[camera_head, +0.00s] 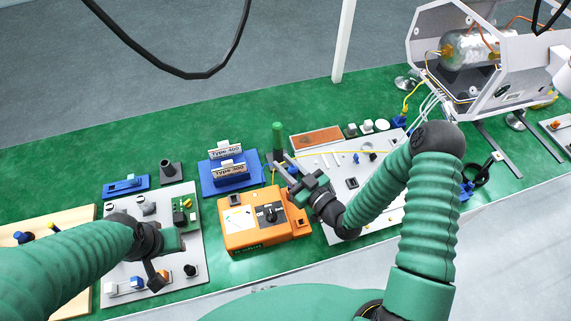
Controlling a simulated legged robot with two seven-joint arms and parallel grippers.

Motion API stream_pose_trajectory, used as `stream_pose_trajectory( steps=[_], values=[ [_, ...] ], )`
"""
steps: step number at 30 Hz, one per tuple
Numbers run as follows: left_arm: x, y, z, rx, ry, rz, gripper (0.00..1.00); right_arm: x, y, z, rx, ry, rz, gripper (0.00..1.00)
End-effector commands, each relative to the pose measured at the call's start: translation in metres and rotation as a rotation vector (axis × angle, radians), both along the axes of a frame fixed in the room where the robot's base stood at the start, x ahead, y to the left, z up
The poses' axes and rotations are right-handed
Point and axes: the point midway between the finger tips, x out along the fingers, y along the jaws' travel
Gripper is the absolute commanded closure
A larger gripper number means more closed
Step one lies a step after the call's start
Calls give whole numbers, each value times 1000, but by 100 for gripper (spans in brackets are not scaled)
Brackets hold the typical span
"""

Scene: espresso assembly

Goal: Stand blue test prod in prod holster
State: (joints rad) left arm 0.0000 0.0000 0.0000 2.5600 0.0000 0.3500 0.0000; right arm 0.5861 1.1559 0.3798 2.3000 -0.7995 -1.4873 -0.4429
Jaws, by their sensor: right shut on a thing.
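I cannot pick out a blue test prod with certainty. A dark grey block with an upright tube (166,167), perhaps the prod holster, stands at the left with nothing visible in it. My left gripper (156,278) hangs over the left grey panel, and its jaw opening is unclear.
A blue stand with two "Type" labels (218,186) lies between the dark block and the right gripper. A blue block (127,187) is left of the dark block. A yellow cable (330,153) crosses the right panel. Green mat (60,175) is clear at the back left.

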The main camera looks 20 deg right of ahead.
Motion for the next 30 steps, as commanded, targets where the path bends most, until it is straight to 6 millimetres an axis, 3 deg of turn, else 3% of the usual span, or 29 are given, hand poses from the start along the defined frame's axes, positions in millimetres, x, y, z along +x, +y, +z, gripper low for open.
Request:
stream_pose_trajectory(
  steps=[30],
  values=[
    [0,0,-19,0,0,0,64,0,0,-21,0,0,0,100]
  ],
)
